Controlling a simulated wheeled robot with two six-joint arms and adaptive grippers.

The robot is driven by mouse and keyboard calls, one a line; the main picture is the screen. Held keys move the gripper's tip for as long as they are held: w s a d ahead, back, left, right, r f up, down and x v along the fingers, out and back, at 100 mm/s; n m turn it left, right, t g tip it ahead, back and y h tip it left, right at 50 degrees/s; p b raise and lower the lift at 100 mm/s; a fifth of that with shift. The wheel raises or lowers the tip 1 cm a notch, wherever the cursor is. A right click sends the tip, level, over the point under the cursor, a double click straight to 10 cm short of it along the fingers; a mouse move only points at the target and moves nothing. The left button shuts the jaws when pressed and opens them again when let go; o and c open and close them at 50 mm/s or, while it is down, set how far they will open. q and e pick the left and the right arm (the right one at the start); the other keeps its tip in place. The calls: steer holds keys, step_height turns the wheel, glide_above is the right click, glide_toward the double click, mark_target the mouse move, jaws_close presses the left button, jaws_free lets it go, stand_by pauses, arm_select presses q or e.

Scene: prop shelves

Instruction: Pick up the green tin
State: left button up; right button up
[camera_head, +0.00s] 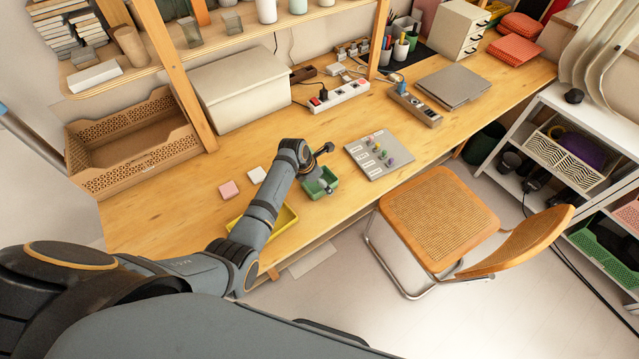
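A small open green tin (328,178) sits on the wooden desk, near its front edge. My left arm reaches in from the left, and its gripper (313,170) is over the tin, at its upper left side. The gripper's fingers are small and partly hidden by the wrist and the tin, so I cannot tell whether they are open or shut or touch the tin. Part of the tin is covered by the wrist. My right gripper is not in view.
A yellow tray (284,219) lies partly behind my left forearm. Pink (229,190) and white (257,175) blocks lie left of it. A grey board with pegs (364,153) lies right of the tin. A chair (440,215) stands in front of the desk.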

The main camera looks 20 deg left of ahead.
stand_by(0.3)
arm_select(q)
steer(key=c, duration=1.3)
step_height(320, 180, up, 3)
steer(key=shift+w+r, duration=0.1)
steer(key=s+r, duration=0.3)
steer(key=s, duration=0.1)
steer(key=s+a+r+b, duration=0.1)
steer(key=s+r, duration=0.2)
steer(key=s, duration=0.2)
steer(key=s+a+r, duration=0.1)
steer(key=s+r, duration=0.3)
steer(key=s, duration=0.1)
steer(key=shift+a+r, duration=0.1)
steer(key=shift+a, duration=0.1)
